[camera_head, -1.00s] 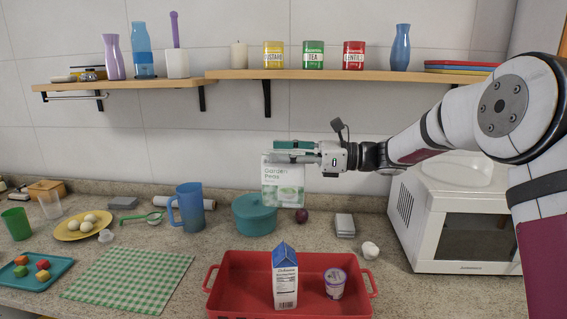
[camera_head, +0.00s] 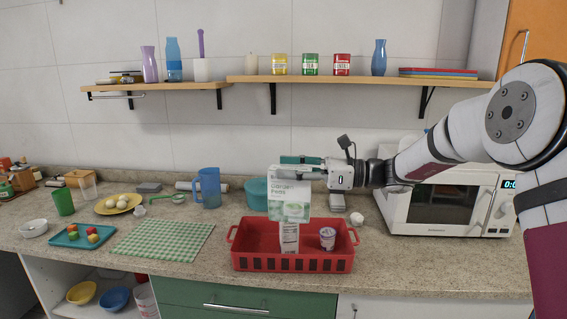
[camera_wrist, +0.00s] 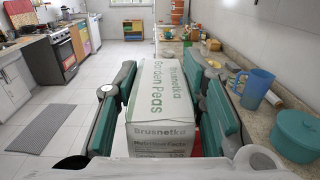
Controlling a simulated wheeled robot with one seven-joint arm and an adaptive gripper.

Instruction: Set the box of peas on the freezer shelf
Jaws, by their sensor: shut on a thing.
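The box of peas (camera_head: 288,203) is white and green and reads "Garden Peas". My gripper (camera_head: 300,170) is shut on its upper part and holds it upright in the air, in front of the red crate's back edge in the head view. In the wrist view the box (camera_wrist: 160,100) sits between the two green-and-grey fingers of my gripper (camera_wrist: 162,110), with its printed faces showing. The box hides the upper part of the carton in the crate. No freezer or freezer shelf can be made out in these frames.
Below the box stands a red crate (camera_head: 262,264) with a carton (camera_head: 289,238) and a yogurt cup (camera_head: 327,239). Open floor (camera_wrist: 110,60) shows in the wrist view.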

